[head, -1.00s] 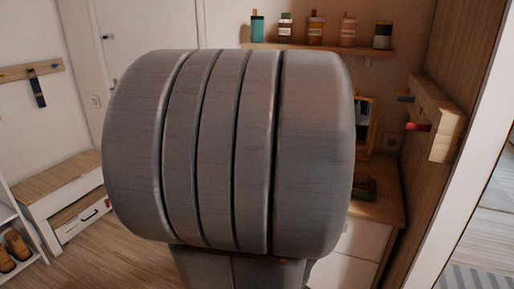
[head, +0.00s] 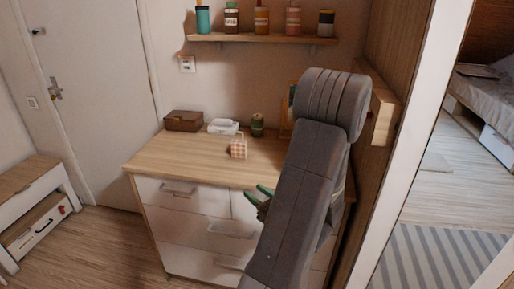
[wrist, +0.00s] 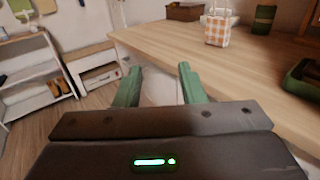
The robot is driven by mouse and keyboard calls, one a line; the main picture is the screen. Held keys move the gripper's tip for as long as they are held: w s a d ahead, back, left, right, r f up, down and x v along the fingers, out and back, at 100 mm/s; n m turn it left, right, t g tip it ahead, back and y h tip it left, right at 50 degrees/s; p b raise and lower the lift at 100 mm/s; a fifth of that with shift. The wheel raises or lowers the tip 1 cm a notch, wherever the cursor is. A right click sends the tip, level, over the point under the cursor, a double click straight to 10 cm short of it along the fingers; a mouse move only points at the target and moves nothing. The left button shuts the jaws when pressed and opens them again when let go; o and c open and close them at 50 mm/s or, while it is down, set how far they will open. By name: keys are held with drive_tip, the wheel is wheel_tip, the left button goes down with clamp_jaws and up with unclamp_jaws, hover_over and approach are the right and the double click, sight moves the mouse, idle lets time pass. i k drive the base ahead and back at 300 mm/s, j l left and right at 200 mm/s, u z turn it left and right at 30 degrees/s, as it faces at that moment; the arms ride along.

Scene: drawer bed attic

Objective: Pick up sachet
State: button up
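The sachet (head: 238,148) looks like a small orange-and-white checkered bag with a loop on top. It stands upright on the wooden dresser top (head: 178,151), near its middle. In the wrist view the sachet (wrist: 217,33) is at the upper right, beyond the dresser's near edge. My gripper (head: 264,195) is in front of the dresser, its green fingers partly hidden by my arm in the head view. In the wrist view my gripper (wrist: 159,82) is open with nothing between the fingers, apart from the sachet.
A brown box (head: 183,121), a white item (head: 224,127) and a green jar (head: 257,126) stand behind the sachet. A dark green tray (wrist: 304,77) lies on the dresser at right. A bottle shelf (head: 262,40) hangs above. A bench (head: 35,205) stands left.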

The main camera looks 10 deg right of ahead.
sight(239, 148)
drive_tip(key=i+j+z, duration=0.15)
drive_tip(key=z, duration=0.25)
drive_tip(key=i+j+z, duration=0.1)
drive_tip(key=j+z, duration=0.7)
drive_tip(key=i+j+z, duration=0.1)
drive_tip(key=j+z, duration=0.4)
drive_tip(key=j, duration=0.75)
drive_tip(key=k+j+z, duration=0.1)
drive_tip(key=j, duration=0.75)
